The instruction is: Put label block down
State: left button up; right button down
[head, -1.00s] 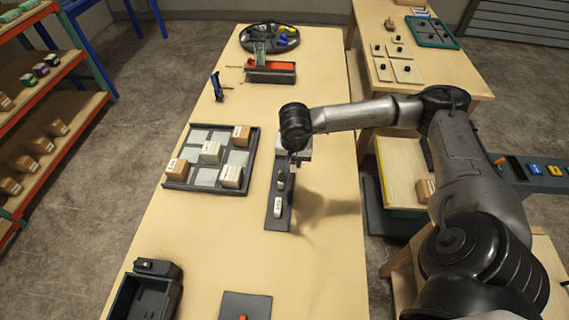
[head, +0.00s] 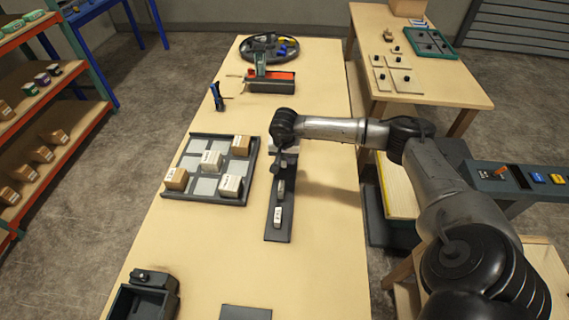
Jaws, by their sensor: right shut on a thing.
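A dark strip-shaped rack (head: 279,233) lies on the table right of the grid tray. A pale label block (head: 277,216) with dark marks sits on its near part. A second small grey block (head: 281,188) shows just behind it on the strip. My right gripper (head: 281,168) points down over the far part of the strip, under my dark wrist. It is shut on a small block, mostly hidden by the gripper and wrist; I cannot tell whether that block touches the strip. My left gripper is not in view.
A grid tray (head: 194,136) holds several brown and white boxes left of the strip. A dark open bin (head: 143,300) and a dark plate (head: 246,313) are at the near edge. A red-topped device (head: 271,82) and a round tray (head: 269,47) stand farther back. The near middle is clear.

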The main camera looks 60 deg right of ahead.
aim_at(284, 164)
notch_tip(284, 164, down, 3)
jog(key=shift+f, duration=0.15)
jog(key=c, duration=1.1)
grip_release()
jog(key=shift+f, duration=0.1)
jog(key=shift+o, duration=0.2)
jog(key=shift+r, duration=0.3)
jog(key=r, duration=0.4)
jog(key=a+r, duration=0.1)
jog(key=r, duration=0.2)
jog(key=r+p, duration=0.1)
jog(key=r, duration=0.3)
jog(key=shift+s+a+r, duration=0.2)
jog(key=shift+s+r, duration=0.1)
jog(key=shift+s, duration=0.05)
